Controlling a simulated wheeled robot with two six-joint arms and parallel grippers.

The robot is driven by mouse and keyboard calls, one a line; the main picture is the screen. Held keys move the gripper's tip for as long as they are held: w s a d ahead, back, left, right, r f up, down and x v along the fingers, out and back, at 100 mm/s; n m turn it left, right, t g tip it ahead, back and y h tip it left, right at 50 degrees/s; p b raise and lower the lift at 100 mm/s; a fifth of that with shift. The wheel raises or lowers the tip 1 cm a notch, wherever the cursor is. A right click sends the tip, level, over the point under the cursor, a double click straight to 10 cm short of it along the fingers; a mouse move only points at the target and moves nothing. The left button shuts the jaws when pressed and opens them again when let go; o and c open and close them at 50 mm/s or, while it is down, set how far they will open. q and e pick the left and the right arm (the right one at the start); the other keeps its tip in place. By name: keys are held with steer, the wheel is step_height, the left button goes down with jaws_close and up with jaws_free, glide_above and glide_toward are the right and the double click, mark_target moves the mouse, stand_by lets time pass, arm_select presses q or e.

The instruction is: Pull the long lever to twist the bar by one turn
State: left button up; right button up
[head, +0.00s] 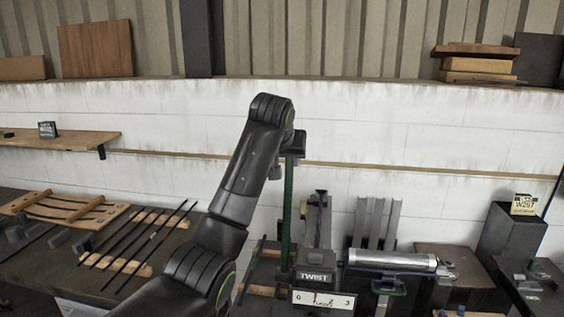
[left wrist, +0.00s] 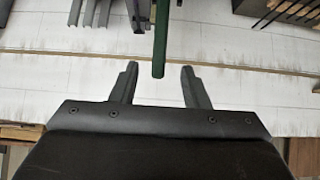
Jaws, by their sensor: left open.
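The long green lever (head: 287,205) stands upright from a machine with a TWIST sign (head: 314,277). Its upper end is at my left gripper (head: 293,143). In the left wrist view the lever (left wrist: 160,40) reaches in between the two open fingers of the left gripper (left wrist: 158,82), with a gap on each side. A silver cylindrical bar (head: 392,260) lies level to the right of the sign. A white dial plate (head: 323,302) below the sign shows 0 on the left and 3 on the right; its pointer is too small to read. My right gripper is not in view.
Several thin dark rods (head: 135,245) and a wooden rack (head: 65,210) lie on the bench at left. Upright grey channels (head: 376,222) stand behind the bar. A dark box (head: 512,233) with a yellow sign stands at right. A white wall (head: 430,140) is behind.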

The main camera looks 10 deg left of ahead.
arm_select(q)
steer(key=b+v, duration=0.1)
steer(key=v, duration=0.2)
steer(key=shift+s+r, duration=0.25)
